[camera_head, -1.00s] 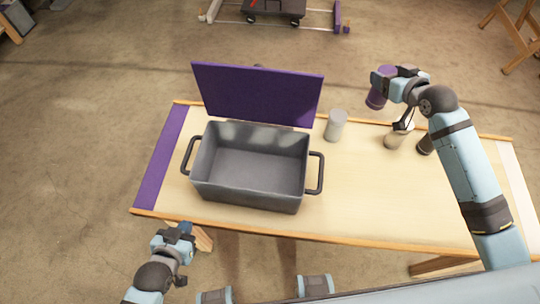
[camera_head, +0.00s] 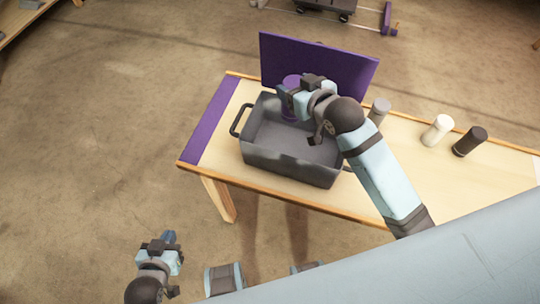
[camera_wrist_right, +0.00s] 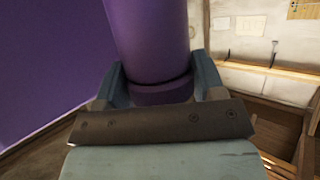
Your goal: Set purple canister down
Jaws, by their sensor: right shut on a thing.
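A grey canister (camera_head: 378,111), a white canister (camera_head: 437,130) and a dark canister (camera_head: 469,141) stand on the table (camera_head: 440,180) to the right. A purple strip (camera_head: 213,120) marks the table's left end.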

